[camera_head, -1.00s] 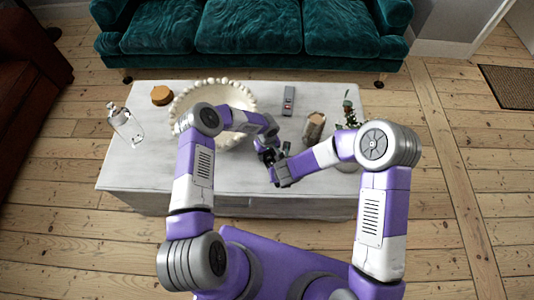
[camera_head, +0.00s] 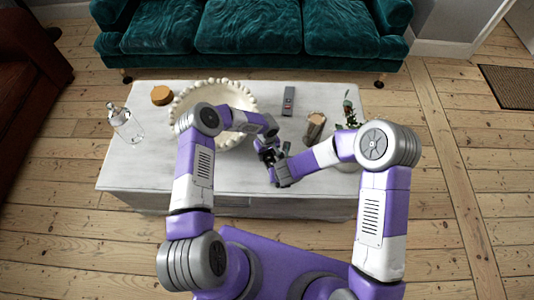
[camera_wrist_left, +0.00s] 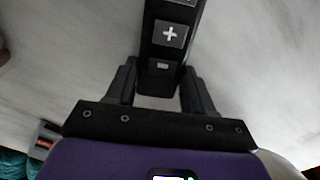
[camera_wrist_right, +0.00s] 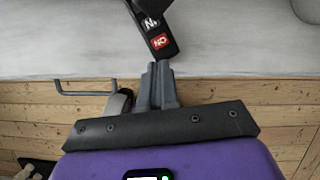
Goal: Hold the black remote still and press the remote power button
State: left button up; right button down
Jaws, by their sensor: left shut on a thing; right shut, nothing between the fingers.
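My left gripper (camera_head: 266,150) is shut on the black remote (camera_wrist_left: 160,62) above the front middle of the table. In the left wrist view the remote is between both fingers, with a plus button and a small grey button showing. In the right wrist view the remote's other end shows a red button (camera_wrist_right: 160,42) with white lettering. My right gripper (camera_wrist_right: 160,72) is shut and empty, its fingertips just below the red button. I cannot tell whether they touch it. In the head view my right gripper (camera_head: 283,174) is close beside the left, and the arms mostly hide the remote.
A grey remote-like object (camera_head: 288,100) lies on the white table (camera_head: 140,165). A beaded bowl (camera_head: 182,100), an orange-brown round box (camera_head: 161,95), a glass bottle (camera_head: 126,125), a wooden piece (camera_head: 314,128) and a plant (camera_head: 350,116) also stand there. A teal sofa (camera_head: 250,28) is behind.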

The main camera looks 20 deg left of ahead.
dwell(0.3)
jog(key=w+m+t+h, duration=0.1)
jog(key=m+t, duration=0.1)
jog(key=m, duration=0.3)
jog(key=w+a+r+m+t+h, duration=0.1)
jog(key=m, duration=0.4)
jog(key=r+m+t, duration=0.1)
jog(key=m+t, duration=0.1)
jog(key=m, duration=0.3)
jog(key=shift+w+a+t+h, duration=0.3)
jog(key=shift+w+a+h, duration=0.05)
jog(key=shift+w+h, duration=0.05)
jog(key=shift+f, duration=4.4)
jog(key=shift+f, duration=0.1)
jog(key=shift+f, duration=0.3)
